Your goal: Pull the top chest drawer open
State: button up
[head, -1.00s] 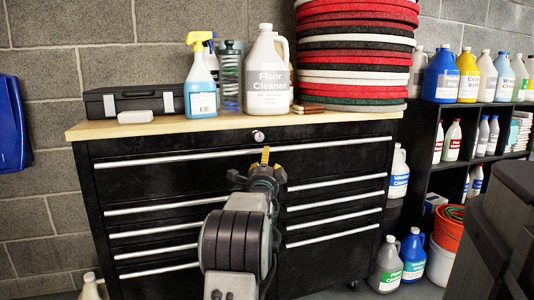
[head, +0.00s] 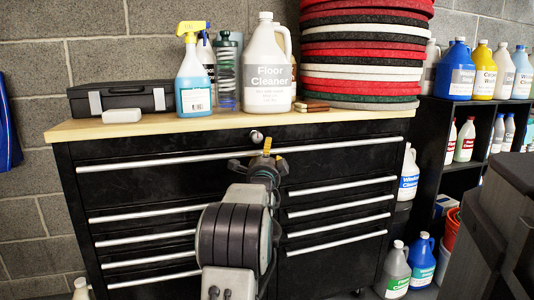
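The black chest (head: 235,185) stands ahead of me under a light wooden top. Its wide top drawer (head: 150,180) has a long silver bar handle (head: 160,162) and looks shut, flush with the front. My gripper (head: 266,148) is in front of the middle of that drawer, with a yellow fingertip overlapping the handle line just below the round lock (head: 256,136). My wrist and arm hide the handle's middle and most of the fingers. I cannot tell whether the fingers touch the bar or how far apart they are.
On the wooden top (head: 215,122) stand a black case (head: 120,97), a blue spray bottle (head: 194,85), a floor cleaner jug (head: 266,72) and a stack of round pads (head: 362,65). A shelf (head: 455,120) with bottles stands at the right. A dark bulky object (head: 490,225) fills the lower right.

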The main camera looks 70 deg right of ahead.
jog(key=shift+c, duration=0.2)
grip_shut()
dwell(0.4)
